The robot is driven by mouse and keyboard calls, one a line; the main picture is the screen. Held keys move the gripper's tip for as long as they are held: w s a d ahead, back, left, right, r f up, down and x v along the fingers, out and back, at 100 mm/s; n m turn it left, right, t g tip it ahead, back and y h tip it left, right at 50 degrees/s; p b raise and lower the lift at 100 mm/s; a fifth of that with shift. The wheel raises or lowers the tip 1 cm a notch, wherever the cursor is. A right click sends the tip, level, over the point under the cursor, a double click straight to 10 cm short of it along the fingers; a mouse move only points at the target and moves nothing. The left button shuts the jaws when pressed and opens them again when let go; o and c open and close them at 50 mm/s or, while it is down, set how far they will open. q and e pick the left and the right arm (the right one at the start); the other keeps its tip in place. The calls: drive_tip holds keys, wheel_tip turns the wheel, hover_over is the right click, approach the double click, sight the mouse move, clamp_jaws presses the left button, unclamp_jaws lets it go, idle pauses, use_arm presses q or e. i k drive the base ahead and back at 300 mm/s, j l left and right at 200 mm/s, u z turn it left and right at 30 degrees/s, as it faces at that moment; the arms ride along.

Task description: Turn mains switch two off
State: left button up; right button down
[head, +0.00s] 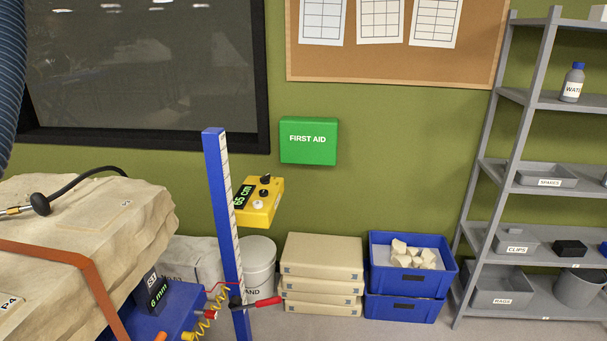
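I see nothing labelled as mains switch two in the head view. A yellow control box (258,202) with a display reading 65 cm, dark knobs and a pale button is beside a blue post (224,230) with a white scale. A red-handled lever (264,302) is low on that post. A dark display unit (153,291) reading 6 mm is on a blue body at the lower left. Neither of my grippers is in view.
A large pale rock block (90,225) with an orange strap fills the left. Stacked boxes (322,256) and blue crates (411,308) stand by the green wall. Grey shelves (509,145) are at the right. A green first aid box (309,141) hangs on the wall.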

sight(264, 180)
drive_tip(key=i+j+z, duration=0.15)
drive_tip(key=i+z, duration=0.15)
drive_tip(key=z, duration=0.2)
drive_tip(key=i+j+z, duration=0.25)
drive_tip(key=z, duration=0.2)
